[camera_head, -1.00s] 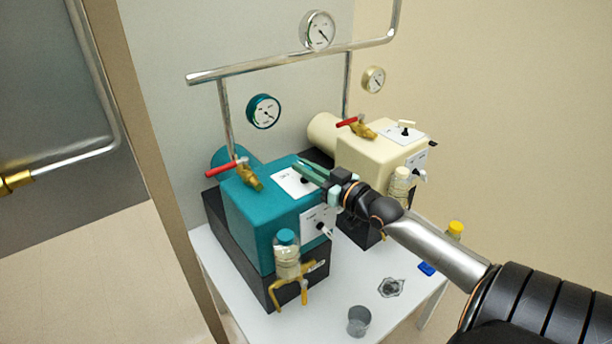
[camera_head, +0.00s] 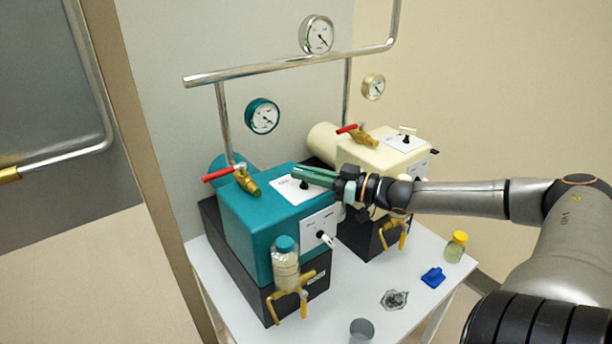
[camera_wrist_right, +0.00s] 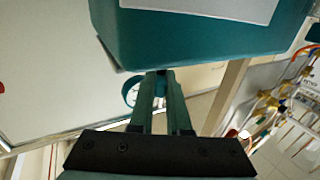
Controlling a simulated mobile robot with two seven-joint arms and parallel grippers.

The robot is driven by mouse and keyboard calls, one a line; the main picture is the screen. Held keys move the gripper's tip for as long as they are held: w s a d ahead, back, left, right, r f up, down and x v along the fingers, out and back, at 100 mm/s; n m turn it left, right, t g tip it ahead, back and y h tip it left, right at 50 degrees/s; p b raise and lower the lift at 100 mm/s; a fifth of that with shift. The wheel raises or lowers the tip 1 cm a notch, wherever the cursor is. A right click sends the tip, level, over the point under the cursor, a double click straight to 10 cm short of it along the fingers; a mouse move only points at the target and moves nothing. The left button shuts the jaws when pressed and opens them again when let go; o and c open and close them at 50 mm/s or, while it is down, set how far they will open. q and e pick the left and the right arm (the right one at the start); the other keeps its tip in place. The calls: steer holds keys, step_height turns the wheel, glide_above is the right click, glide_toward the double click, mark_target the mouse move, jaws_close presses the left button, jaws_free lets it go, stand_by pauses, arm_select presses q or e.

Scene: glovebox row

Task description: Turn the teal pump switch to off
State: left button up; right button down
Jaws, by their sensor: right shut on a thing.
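The teal pump (camera_head: 262,225) stands on the table with a white panel (camera_head: 284,190) on its top. A dark switch stem (camera_head: 303,184) rises from that panel. My right gripper (camera_head: 301,174) comes in from the right, level above the panel, its green fingers shut at the stem's top. They hide the switch's handle and its exact angle. In the right wrist view, the fingers (camera_wrist_right: 160,78) close around a small dark part at their tips, beside the teal body (camera_wrist_right: 200,40). A second, white-levered switch (camera_head: 326,239) is on the pump's front. My left gripper is not in view.
The cream pump (camera_head: 370,160) stands close behind my right gripper. A red-handled valve (camera_head: 235,178) and a capped bottle (camera_head: 286,265) are on the teal pump. A grey cup (camera_head: 361,330), blue item (camera_head: 433,278) and yellow-capped jar (camera_head: 455,247) are on the table (camera_head: 345,290).

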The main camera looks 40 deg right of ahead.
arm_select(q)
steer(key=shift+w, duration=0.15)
arm_select(e)
steer(key=shift+y, duration=0.3)
steer(key=shift+a, duration=0.1)
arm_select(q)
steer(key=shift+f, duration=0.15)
arm_select(e)
steer(key=c, duration=0.9)
jaws_free()
steer(key=shift+s+d+r+p, duration=0.3)
steer(key=shift+s+p, duration=0.2)
steer(key=shift+p, duration=0.6)
arm_select(q)
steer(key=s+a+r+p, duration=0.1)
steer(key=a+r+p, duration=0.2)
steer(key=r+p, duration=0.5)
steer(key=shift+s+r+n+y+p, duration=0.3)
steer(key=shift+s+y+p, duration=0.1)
steer(key=shift+p, duration=0.2)
arm_select(e)
steer(key=v, duration=1.1)
steer(key=shift+s+f, duration=0.2)
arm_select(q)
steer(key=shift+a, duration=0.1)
